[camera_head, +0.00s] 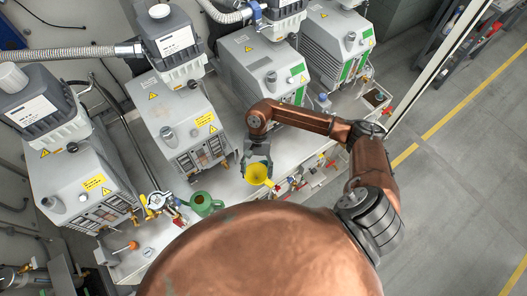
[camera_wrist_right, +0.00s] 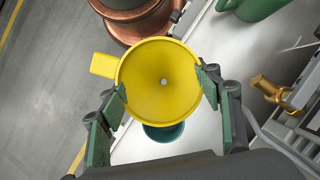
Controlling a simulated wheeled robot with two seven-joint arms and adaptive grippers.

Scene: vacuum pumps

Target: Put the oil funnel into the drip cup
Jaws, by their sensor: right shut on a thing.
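The oil funnel (camera_head: 258,174) is yellow, with a wide round mouth facing up and a tab on one side. It also shows in the right wrist view (camera_wrist_right: 160,80), its outlet hole near the middle. My right gripper (camera_head: 258,160) is shut on the funnel, its green finger pads on opposite sides of the rim. A teal cup (camera_wrist_right: 165,133), likely the drip cup, shows partly from under the funnel in the right wrist view. The funnel hides the rest of it, and I cannot tell the height between them. My left gripper is not in view.
A green vessel with a handle (camera_head: 203,203) stands to the left on the light bench. Several grey vacuum pumps (camera_head: 177,122) line the back of it. Brass fittings (camera_wrist_right: 268,92) stick out near the gripper in the right wrist view. Open floor (camera_head: 460,170) lies to the right.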

